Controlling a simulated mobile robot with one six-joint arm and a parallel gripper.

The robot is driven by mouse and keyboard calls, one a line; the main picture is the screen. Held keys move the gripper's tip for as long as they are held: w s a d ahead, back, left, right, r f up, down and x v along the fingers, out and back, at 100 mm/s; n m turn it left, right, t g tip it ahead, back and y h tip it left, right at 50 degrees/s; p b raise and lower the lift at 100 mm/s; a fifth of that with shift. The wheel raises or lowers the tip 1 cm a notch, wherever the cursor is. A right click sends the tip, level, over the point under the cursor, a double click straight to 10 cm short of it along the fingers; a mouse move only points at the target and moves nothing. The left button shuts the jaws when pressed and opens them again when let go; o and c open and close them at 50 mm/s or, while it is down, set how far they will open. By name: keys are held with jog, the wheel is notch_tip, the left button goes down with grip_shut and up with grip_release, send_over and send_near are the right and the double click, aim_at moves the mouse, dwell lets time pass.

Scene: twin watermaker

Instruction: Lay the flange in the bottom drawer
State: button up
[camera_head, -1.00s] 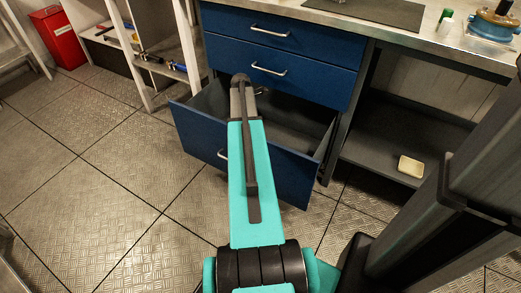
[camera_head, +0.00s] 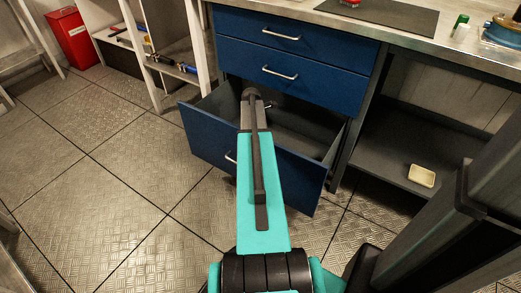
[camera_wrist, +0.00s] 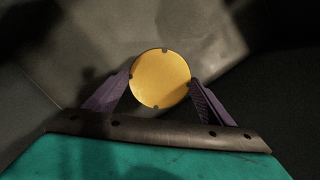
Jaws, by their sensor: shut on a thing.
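The flange (camera_wrist: 160,78) is a round, gold-coloured disc with small notches at its rim. In the wrist view my gripper (camera_wrist: 162,88) is shut on it, one purple finger at each side. The bottom drawer (camera_head: 250,165) is blue with a grey inside and stands pulled open under the shut blue drawers. In the head view my arm reaches over the drawer's front, with its end above or in the drawer. My arm hides the gripper and the flange there. In the wrist view dark grey surfaces lie behind the flange; I cannot tell how far below it they are.
Two shut drawers with metal handles (camera_head: 281,33) are above the open one. A shelf on the right holds a cream dish (camera_head: 421,176). The worktop (camera_head: 400,30) carries a green-capped bottle (camera_head: 460,25). A red bin (camera_head: 72,36) stands far left. The floor at left is clear.

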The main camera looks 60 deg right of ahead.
jog(key=shift+f+b, duration=0.85)
jog(key=shift+f, duration=1.55)
jog(key=shift+f, duration=0.55)
jog(key=o, duration=2.1)
jog(key=shift+f, duration=0.1)
jog(key=shift+c, duration=0.2)
jog(key=shift+r, duration=0.45)
jog(key=r+p, duration=0.1)
jog(key=r, duration=0.3)
jog(key=w+a+r+p, duration=0.1)
jog(key=r, duration=0.3)
jog(key=r+p, duration=0.2)
jog(key=r, duration=0.2)
jog(key=shift+w+a+r, duration=0.15)
jog(key=shift+r, duration=0.1)
